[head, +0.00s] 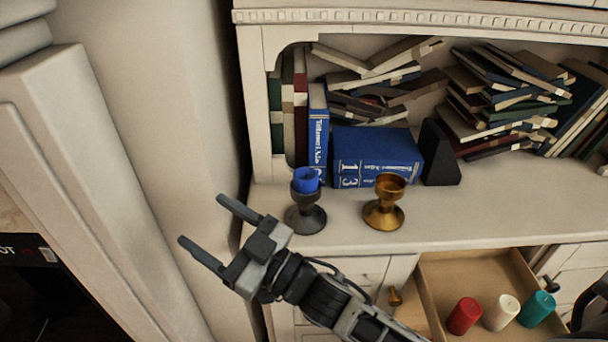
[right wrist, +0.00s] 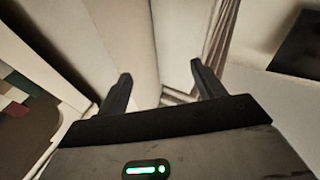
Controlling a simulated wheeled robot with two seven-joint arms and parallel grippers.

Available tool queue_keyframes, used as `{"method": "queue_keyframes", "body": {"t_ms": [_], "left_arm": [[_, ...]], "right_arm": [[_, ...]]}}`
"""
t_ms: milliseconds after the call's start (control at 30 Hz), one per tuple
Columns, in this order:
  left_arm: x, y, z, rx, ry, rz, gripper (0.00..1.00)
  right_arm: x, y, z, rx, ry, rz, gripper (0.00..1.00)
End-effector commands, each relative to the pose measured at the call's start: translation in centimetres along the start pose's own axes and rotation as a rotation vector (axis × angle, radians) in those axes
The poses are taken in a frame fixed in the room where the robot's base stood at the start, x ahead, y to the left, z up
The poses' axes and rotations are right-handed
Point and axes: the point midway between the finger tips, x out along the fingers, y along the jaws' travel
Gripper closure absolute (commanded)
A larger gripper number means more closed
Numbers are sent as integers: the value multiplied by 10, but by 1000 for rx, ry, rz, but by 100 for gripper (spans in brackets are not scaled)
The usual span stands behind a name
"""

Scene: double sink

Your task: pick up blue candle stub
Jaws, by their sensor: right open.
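The blue candle stub (head: 307,179) sits upright in the cup of a dark candlestick (head: 306,215) on the cabinet's counter, in the head view. My right gripper (head: 207,228) is open and empty, to the left of the dark candlestick and apart from it, with its fingers pointing up and left. In the right wrist view both fingers (right wrist: 160,88) are spread with nothing between them. The candle stub does not show in the right wrist view. My left gripper is not in view.
A brass candlestick (head: 384,204) with an empty-looking cup stands to the right. Blue books (head: 376,157) and a black bookend (head: 439,155) are behind. An open drawer (head: 435,275) below holds red (head: 464,316), white (head: 502,312) and teal (head: 537,309) candles. A wall (head: 145,110) is at the left.

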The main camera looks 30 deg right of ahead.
Motion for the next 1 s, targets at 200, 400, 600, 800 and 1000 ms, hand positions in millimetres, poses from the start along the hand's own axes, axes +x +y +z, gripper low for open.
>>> {"method": "queue_keyframes", "body": {"t_ms": [200, 400, 600, 800, 1000], "left_arm": [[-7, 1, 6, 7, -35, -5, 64], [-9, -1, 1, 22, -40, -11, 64], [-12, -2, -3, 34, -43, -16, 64], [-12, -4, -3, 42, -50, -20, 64], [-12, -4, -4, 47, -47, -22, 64]], "right_arm": [[51, -55, -89, -243, 349, -627, 32], [41, -57, -80, -507, 172, -1248, 32], [26, 49, -65, -754, -483, -1577, 32], [8, 166, -104, -836, -1137, -1488, 32], [-5, 212, -130, -825, -1411, -1367, 32]]}}
